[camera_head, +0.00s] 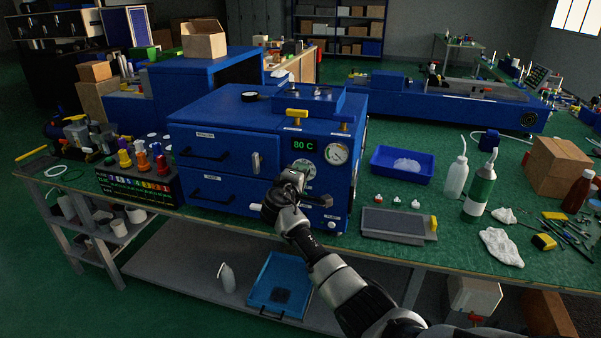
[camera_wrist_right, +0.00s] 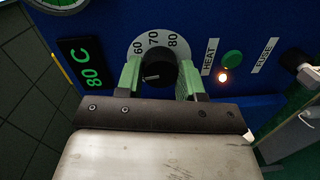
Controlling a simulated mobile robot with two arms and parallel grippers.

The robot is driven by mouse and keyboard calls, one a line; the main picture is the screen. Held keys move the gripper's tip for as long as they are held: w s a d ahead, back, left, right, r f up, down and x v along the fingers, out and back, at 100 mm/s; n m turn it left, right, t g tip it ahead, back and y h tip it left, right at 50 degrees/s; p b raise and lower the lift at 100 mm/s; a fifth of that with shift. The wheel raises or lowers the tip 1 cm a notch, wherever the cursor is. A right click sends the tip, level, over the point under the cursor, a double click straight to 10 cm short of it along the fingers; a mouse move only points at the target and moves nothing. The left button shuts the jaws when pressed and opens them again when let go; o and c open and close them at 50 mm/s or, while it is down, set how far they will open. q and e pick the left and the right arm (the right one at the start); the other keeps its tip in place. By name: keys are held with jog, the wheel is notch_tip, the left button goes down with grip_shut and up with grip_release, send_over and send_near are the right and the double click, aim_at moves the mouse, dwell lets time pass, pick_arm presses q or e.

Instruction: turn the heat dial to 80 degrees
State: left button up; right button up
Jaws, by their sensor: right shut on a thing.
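The heat dial is a round black knob (camera_wrist_right: 159,74) in the wrist view, with a pale scale plate marked 60, 70 and 80 around it. A short white mark on the knob points left in that view. My right gripper (camera_head: 293,180) is at the front of the blue press (camera_head: 225,125), its green fingers on both sides of the knob, shut on it. The gripper partly hides the dial in the head view. The green display (camera_head: 303,146) reads 80 C, also in the wrist view (camera_wrist_right: 88,63). My left gripper is out of view.
A round gauge (camera_head: 337,153) sits right of the display. A lit lamp (camera_wrist_right: 222,77) and a green button (camera_wrist_right: 232,59) are beside the HEAT label. A blue tray (camera_head: 382,172), a grey plate (camera_head: 392,224) and bottles stand to the right; colored knobs (camera_head: 125,159) stand left.

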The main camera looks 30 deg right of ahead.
jog(key=n+p, duration=0.2)
jog(key=n, duration=0.3)
jog(key=shift+f+n+h, duration=0.1)
jog(key=shift+n+h, duration=0.2)
dwell(0.4)
jog(key=o, duration=0.9)
jog(key=shift+a, duration=0.1)
jog(key=v, duration=1)
jog(key=shift+s+a+b, duration=0.15)
jog(key=shift+a+b, duration=0.2)
jog(key=shift+b, duration=0.05)
